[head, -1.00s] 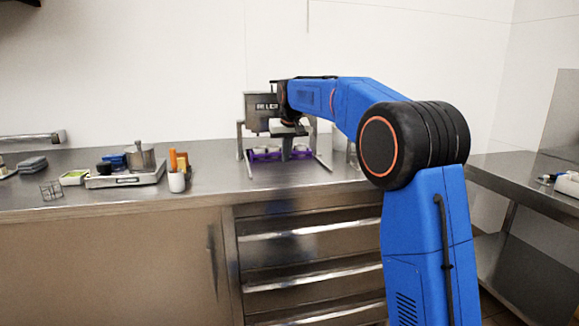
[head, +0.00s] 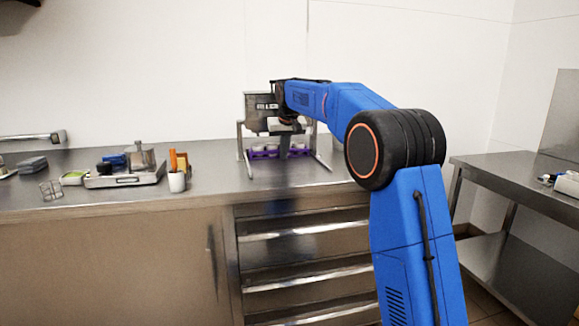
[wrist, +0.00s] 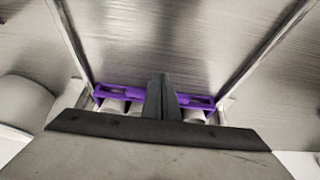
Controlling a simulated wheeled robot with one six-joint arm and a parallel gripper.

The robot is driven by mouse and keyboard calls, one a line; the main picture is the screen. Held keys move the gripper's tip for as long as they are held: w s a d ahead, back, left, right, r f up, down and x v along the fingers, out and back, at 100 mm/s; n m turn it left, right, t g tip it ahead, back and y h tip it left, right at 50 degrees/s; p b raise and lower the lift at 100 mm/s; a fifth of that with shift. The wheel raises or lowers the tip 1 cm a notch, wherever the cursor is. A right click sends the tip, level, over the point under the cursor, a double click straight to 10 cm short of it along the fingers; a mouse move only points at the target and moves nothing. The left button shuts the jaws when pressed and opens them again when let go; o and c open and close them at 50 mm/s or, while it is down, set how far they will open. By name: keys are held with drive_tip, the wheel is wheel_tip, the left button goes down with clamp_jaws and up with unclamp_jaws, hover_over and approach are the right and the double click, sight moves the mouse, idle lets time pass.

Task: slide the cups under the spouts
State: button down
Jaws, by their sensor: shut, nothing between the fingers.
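A purple cup holder (head: 262,154) with pale cups in it stands on the steel counter, below the front of the dispensing machine (head: 262,107). In the wrist view the purple holder (wrist: 125,91) runs crosswise, with pale cups (wrist: 112,104) partly hidden behind my gripper body. My gripper (head: 284,154) points down at the holder, its fingers together and empty. In the wrist view the shut fingers (wrist: 162,82) overlap the middle of the holder; I cannot tell whether they touch it. The spouts are hidden or too small to make out.
Metal legs or rails (head: 323,161) flank the holder on both sides. To the left stand a white cup with orange-handled tools (head: 177,182), a scale-like tray (head: 125,180) with a pot, and a wire stand (head: 51,189). The counter in front is clear.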

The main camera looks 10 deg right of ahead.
drive_tip(key=shift+s, duration=0.25)
drive_tip(key=shift+s, duration=0.4)
drive_tip(key=shift+r, duration=0.1)
drive_tip(key=shift+s+v, duration=0.25)
drive_tip(key=shift+v, duration=2.55)
